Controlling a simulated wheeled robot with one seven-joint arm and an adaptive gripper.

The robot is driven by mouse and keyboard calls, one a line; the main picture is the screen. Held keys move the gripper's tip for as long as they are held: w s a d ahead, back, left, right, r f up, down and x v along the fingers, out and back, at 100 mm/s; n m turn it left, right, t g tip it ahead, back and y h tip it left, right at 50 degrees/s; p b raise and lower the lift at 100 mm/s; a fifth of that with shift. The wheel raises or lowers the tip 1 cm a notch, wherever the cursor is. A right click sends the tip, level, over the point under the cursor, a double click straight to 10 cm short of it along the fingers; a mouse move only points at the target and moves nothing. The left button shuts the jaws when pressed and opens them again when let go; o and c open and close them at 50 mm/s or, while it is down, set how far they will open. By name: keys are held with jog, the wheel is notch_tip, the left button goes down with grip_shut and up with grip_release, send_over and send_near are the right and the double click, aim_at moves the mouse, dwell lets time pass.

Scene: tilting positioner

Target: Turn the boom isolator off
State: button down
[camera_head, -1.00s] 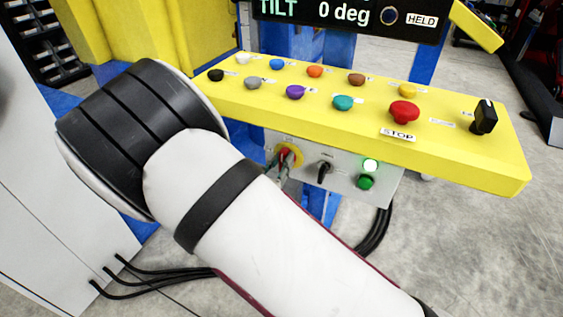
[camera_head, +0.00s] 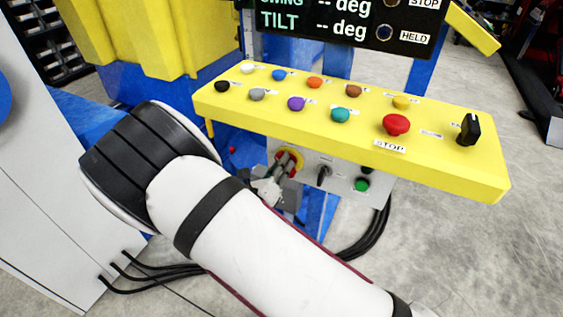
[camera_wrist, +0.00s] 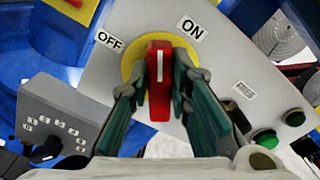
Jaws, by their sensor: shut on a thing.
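The isolator is a red handle (camera_wrist: 159,62) on a yellow round plate (camera_wrist: 133,54), set on a grey panel (camera_wrist: 225,60). OFF is printed at its upper left and ON at its upper right. The handle's white line points straight up in the wrist view, between the two labels. My gripper (camera_wrist: 160,85) is shut on the red handle, with one green-padded finger on each side. In the head view the red handle (camera_head: 290,159) is partly hidden by my gripper (camera_head: 279,175). No label naming the boom is readable.
A yellow console (camera_head: 440,165) with coloured buttons, a red STOP button (camera_head: 396,124) and a black selector (camera_head: 469,129) overhangs the panel. A black switch (camera_head: 323,175) and green button (camera_head: 361,184) sit right of the isolator. A grey dial box (camera_wrist: 60,118) stands close at left.

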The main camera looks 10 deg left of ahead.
jog(key=n+p, duration=0.1)
jog(key=n, duration=0.2)
jog(key=n+p, duration=0.1)
jog(key=n, duration=0.3)
jog(key=f+n+p, duration=0.1)
jog(key=n, duration=0.3)
jog(key=shift+w+a, duration=0.1)
jog(key=shift+a, duration=0.2)
dwell(0.4)
jog(key=c, duration=1.5)
grip_release()
jog(key=v, duration=1.2)
